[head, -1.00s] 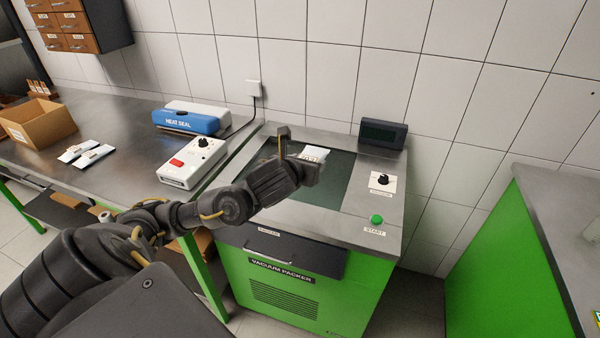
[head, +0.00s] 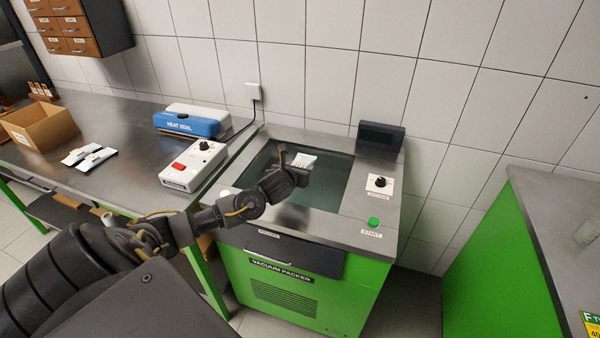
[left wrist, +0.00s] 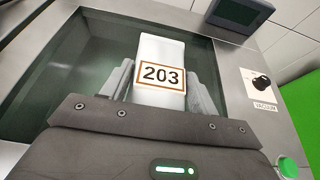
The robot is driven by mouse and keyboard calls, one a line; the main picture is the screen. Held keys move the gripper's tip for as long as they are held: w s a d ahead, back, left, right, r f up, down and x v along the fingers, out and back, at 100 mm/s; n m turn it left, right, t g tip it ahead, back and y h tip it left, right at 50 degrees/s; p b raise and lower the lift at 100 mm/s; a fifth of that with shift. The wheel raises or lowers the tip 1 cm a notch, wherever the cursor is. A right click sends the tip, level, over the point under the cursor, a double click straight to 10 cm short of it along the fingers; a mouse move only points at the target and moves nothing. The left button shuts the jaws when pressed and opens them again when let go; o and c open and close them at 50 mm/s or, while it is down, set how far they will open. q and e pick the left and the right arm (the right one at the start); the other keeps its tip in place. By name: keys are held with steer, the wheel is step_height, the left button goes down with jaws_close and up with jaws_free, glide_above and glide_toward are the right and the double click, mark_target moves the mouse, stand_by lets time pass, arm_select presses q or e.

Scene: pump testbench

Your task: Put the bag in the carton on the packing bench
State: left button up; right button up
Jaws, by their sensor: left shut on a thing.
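My left gripper (head: 293,163) is over the glass-topped chamber of the vacuum packer (head: 327,193) and is shut on a white bag (head: 305,158). In the left wrist view the bag (left wrist: 160,55) stands between the two fingers (left wrist: 158,85) and bears a label reading 203. Whether the bag touches the packer cannot be told. The open brown carton (head: 40,125) stands at the far left of the packing bench (head: 120,185), well away from the gripper. My right gripper is not in view.
Two white packets (head: 88,155) lie beside the carton. A blue and white heat sealer (head: 192,121) and a white control box (head: 193,166) stand between carton and packer. A display (head: 381,135) rises at the packer's back right. A green-sided bench (head: 520,250) is at right.

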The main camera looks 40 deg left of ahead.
arm_select(q)
steer(key=shift+w+a+f, duration=0.25)
steer(key=shift+w+f, duration=0.25)
steer(key=shift+f, duration=0.05)
steer(key=shift+w+a+f, duration=0.2)
steer(key=shift+w+f, duration=0.25)
steer(key=shift+f, duration=0.1)
steer(key=shift+f+p, duration=0.7)
steer(key=shift+f, duration=0.95)
steer(key=shift+f, duration=0.2)
steer(key=o, duration=1.2)
